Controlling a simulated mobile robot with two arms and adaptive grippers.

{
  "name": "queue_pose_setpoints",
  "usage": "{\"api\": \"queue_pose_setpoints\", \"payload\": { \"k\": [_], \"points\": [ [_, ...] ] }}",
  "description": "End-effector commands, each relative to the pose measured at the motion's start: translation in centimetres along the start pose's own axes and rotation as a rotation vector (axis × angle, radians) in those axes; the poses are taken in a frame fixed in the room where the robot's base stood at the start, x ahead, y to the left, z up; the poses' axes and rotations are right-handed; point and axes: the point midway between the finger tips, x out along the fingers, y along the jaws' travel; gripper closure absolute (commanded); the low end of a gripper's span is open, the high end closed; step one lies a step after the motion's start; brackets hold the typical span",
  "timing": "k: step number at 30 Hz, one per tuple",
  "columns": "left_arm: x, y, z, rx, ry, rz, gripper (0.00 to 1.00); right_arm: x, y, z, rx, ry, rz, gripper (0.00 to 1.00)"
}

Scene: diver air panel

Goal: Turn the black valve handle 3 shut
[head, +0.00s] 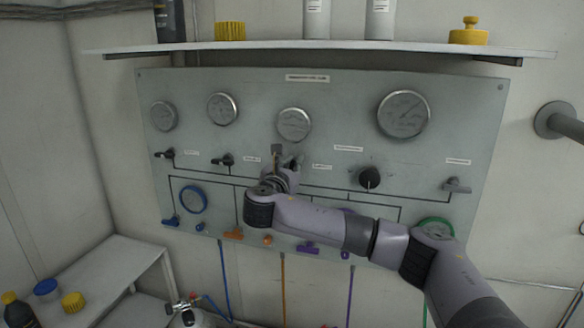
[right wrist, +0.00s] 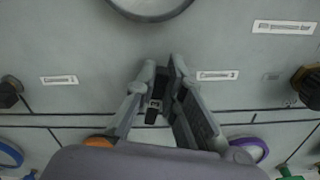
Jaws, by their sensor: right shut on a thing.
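My right gripper (head: 284,161) reaches up to the panel (head: 330,85), below the third gauge. In the right wrist view its two fingers (right wrist: 162,100) are closed around the black valve handle 3 (right wrist: 152,114). The handle's dark end shows between the fingers and points downward in that view. Most of the handle is hidden by the fingers, and in the head view it is mostly covered by the gripper. A small white label (right wrist: 217,75) sits just right of the fingers. My left gripper is not in view.
Other black handles (head: 165,154) (head: 223,160) lie left of my gripper. A round black knob (head: 370,178) and a grey handle (head: 456,185) lie right. A shelf (head: 280,49) with bottles juts out above. Coloured hoses hang below. A white table (head: 110,262) stands lower left.

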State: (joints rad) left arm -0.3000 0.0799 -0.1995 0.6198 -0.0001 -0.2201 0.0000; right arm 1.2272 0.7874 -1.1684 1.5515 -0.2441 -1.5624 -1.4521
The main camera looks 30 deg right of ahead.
Motion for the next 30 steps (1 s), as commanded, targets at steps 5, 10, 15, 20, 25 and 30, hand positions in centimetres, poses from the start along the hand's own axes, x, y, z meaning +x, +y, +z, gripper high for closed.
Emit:
{"api": "queue_pose_setpoints", "payload": {
  "k": [5,10,15,20,25,30],
  "points": [
    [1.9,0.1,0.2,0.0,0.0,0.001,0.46,-0.1,-0.4,-0.7,0.135,0.003,0.001,1.0],
    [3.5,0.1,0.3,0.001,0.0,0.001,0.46,-0.1,-0.8,-0.8,0.295,0.004,-0.001,1.0],
    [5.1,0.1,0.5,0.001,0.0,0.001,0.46,-0.1,-1.0,-1.0,0.456,0.004,0.0,1.0],
    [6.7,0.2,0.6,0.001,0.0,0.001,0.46,-0.1,-1.3,-1.1,0.61,0.004,0.0,1.0],
    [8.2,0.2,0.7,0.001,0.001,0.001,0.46,-0.1,-1.6,-1.3,0.772,0.004,-0.001,1.0],
    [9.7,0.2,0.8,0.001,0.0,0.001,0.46,-0.1,-1.8,-1.6,0.928,0.004,-0.001,1.0]
  ]
}}
